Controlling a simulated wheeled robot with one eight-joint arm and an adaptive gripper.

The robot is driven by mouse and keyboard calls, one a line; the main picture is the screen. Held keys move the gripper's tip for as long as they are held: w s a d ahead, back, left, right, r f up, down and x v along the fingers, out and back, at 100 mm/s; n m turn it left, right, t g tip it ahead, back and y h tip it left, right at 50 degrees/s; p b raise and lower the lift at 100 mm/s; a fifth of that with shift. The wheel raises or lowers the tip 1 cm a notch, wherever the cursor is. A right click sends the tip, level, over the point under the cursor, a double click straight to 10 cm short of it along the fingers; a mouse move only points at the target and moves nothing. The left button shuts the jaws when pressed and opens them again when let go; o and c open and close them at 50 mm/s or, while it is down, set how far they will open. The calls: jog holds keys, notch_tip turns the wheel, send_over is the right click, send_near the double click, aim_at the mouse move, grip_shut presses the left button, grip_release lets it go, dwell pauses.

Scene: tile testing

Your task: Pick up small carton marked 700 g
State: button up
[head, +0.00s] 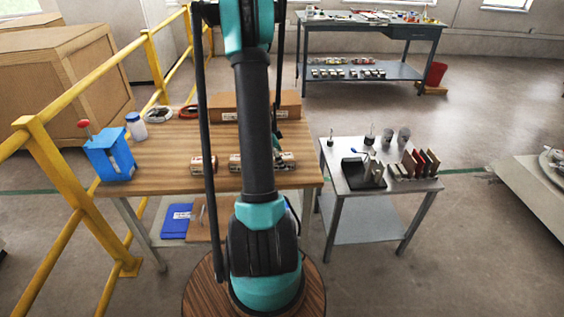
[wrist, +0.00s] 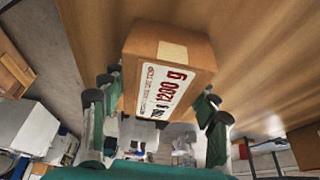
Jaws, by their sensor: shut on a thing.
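A brown cardboard carton (wrist: 190,47) with pale tape and a white label fills the space between the fingers of my gripper (wrist: 160,100) in the wrist view. The gripper is shut on this carton. Whether it is clear of the wooden tabletop cannot be told.
A long brown box (head: 290,106) lies at the table's back. A blue device (head: 108,155) and a white jar (head: 136,126) stand at the left. A metal side table (head: 352,181) with tools is at the right. A yellow railing (head: 62,170) runs along the left.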

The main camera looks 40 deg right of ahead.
grip_shut()
